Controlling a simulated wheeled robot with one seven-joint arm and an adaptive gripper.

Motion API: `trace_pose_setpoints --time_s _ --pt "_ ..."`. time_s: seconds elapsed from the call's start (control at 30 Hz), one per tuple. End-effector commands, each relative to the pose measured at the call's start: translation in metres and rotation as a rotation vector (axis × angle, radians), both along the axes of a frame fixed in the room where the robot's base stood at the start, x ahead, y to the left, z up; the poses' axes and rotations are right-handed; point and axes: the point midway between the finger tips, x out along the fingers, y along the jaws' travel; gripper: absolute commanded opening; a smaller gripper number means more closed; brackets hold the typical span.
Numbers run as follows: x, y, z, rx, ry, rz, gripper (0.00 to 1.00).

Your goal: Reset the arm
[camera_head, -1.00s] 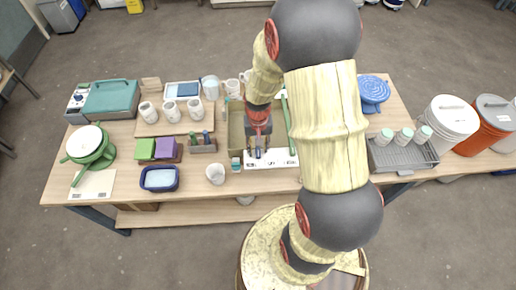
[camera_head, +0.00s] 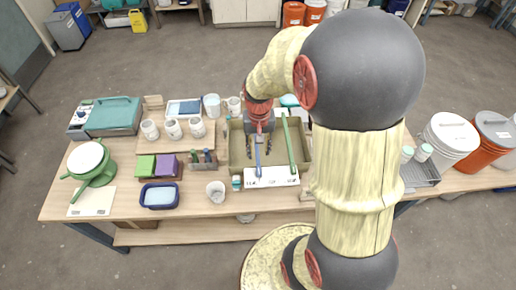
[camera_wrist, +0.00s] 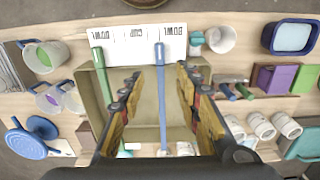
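My gripper (camera_head: 260,128) hangs over the olive tray (camera_head: 237,150) in the middle of the table. In the wrist view its two fingers (camera_wrist: 157,90) are spread wide with nothing between their tips. A long blue-handled tool (camera_head: 257,160) lies in the tray below the fingers; it also shows in the wrist view (camera_wrist: 160,75), its far end partly hidden. A green-handled tool (camera_head: 289,140) lies to its right. A white label strip (camera_head: 270,178), lettered BOWL, CUP, BOWL, is at the tray's near side.
White cups (camera_head: 173,129) stand left of the tray, with a small holder (camera_head: 203,161), a blue basin (camera_head: 160,196) and a green pot (camera_head: 90,160). A white cup (camera_head: 216,191) stands near the front. Large buckets (camera_head: 450,135) stand at the right. My arm hides part of the table's right side.

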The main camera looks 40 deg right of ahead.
Motion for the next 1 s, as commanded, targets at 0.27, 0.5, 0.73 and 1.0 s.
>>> trace_pose_setpoints --time_s 0.27,0.5,0.73,1.0 --pt "0.000 0.000 0.000 0.000 0.000 0.001 0.33" --pt "-0.032 0.014 0.004 0.022 0.049 0.086 0.33" --pt "-0.057 0.053 0.033 -0.020 -0.043 0.239 0.33" --pt "-0.090 0.111 0.053 -0.101 -0.259 0.440 0.33"
